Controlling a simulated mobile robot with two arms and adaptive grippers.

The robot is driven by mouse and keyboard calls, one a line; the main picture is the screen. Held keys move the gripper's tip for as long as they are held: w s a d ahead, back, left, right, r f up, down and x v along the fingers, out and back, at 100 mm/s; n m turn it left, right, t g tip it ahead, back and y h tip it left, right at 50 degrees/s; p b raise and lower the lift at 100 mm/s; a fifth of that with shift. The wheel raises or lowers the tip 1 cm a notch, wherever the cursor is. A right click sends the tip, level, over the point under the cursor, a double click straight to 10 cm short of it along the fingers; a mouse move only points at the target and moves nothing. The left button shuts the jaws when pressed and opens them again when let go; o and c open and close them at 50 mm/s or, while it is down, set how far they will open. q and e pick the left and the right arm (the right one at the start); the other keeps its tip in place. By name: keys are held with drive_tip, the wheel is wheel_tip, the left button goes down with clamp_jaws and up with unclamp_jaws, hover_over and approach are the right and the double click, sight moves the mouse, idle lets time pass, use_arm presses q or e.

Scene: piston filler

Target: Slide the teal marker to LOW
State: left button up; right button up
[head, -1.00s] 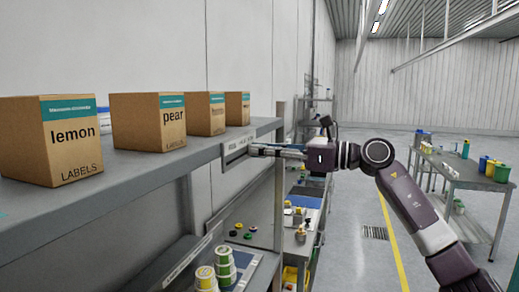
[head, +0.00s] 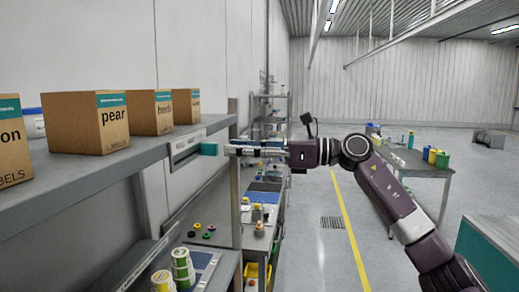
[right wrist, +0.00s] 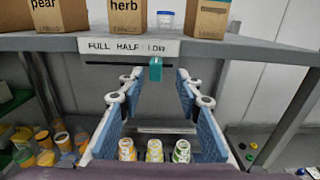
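The teal marker (head: 209,149) sits on the front edge of the shelf, at the near right end of the pale label strip (head: 186,143). In the right wrist view the teal marker (right wrist: 155,69) hangs on a dark slot below the strip (right wrist: 128,47), under the word at its right end, which looks like LOW. FULL and HALF are to its left. My right gripper (head: 232,150) is just off the marker, apart from it. In the wrist view its fingers (right wrist: 156,88) are spread, with the marker beyond the gap between them. My left gripper is not in view.
Cardboard label boxes, pear (head: 85,122) and others, stand on the shelf (head: 105,170) above. Small cups (right wrist: 154,150) stand lower down beneath the gripper. A side table (head: 425,165) with containers is at the right, with open floor between.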

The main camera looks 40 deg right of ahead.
drive_tip(key=shift+v, duration=2.75)
drive_tip(key=shift+w, duration=0.1)
